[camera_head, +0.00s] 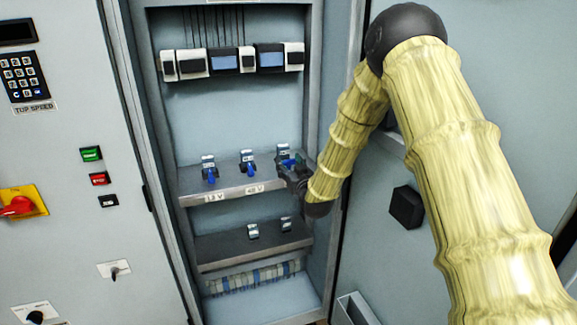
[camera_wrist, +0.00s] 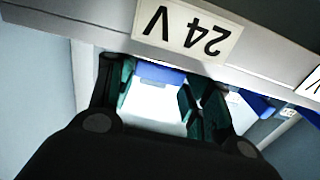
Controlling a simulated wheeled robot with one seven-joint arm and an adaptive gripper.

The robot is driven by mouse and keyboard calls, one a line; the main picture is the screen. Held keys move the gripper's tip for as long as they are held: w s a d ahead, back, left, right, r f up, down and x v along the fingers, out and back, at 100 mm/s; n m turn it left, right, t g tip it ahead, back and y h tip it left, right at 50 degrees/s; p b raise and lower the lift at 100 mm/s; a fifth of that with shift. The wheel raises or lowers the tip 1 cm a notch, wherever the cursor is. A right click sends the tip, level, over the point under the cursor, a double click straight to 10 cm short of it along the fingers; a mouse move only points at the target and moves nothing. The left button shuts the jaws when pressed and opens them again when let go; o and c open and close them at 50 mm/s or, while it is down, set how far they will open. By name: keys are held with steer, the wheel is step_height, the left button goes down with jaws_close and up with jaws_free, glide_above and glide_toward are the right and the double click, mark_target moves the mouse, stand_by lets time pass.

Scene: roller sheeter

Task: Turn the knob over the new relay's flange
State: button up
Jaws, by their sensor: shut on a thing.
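My gripper (camera_head: 293,168) is at the right end of the upper relay shelf, in front of the rightmost relay (camera_head: 284,149). The relay's top shows above the gripper; the rest is hidden. In the wrist view my gripper's dark fingers with teal pads (camera_wrist: 160,97) stand on either side of a blue knob (camera_wrist: 158,73) and a pale body, and are shut on the knob. The knob's angle and the flange under it cannot be made out. The 24 V label (camera_wrist: 187,28) shows upside down on the shelf edge there.
Two more relays with blue knobs, one over the 12 V label (camera_head: 211,177) and one over the 48 V label (camera_head: 248,166), stand to the left. Two small relays (camera_head: 253,231) sit on the lower dark shelf. The cabinet's right wall (camera_head: 330,120) is close to my gripper.

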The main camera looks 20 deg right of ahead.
steer(key=shift+a+m+h+b, duration=0.15)
steer(key=shift+m+h+b, duration=0.25)
steer(key=shift+h, duration=0.2)
steer(key=m+h, duration=0.1)
steer(key=m+h+b, duration=0.1)
steer(key=h, duration=0.1)
steer(key=m+h, duration=0.1)
steer(key=shift+w+a+g+h+b, duration=0.1)
steer(key=shift+a+g+h+b, duration=0.2)
steer(key=shift+g+b, duration=0.1)
steer(key=shift+w+a+r+m+g+h, duration=0.1)
steer(key=shift+m+g+h, duration=0.45)
steer(key=shift+m+h, duration=0.5)
steer(key=shift+w+a+r+m+g+h, duration=0.1)
steer(key=shift+m+g+h, duration=0.5)
steer(key=shift+h, duration=0.75)
steer(key=shift+s+m+h, duration=0.1)
steer(key=shift+m+h, duration=0.15)
steer(key=shift+h, duration=0.05)
steer(key=o, duration=1)
steer(key=shift+f, duration=0.1)
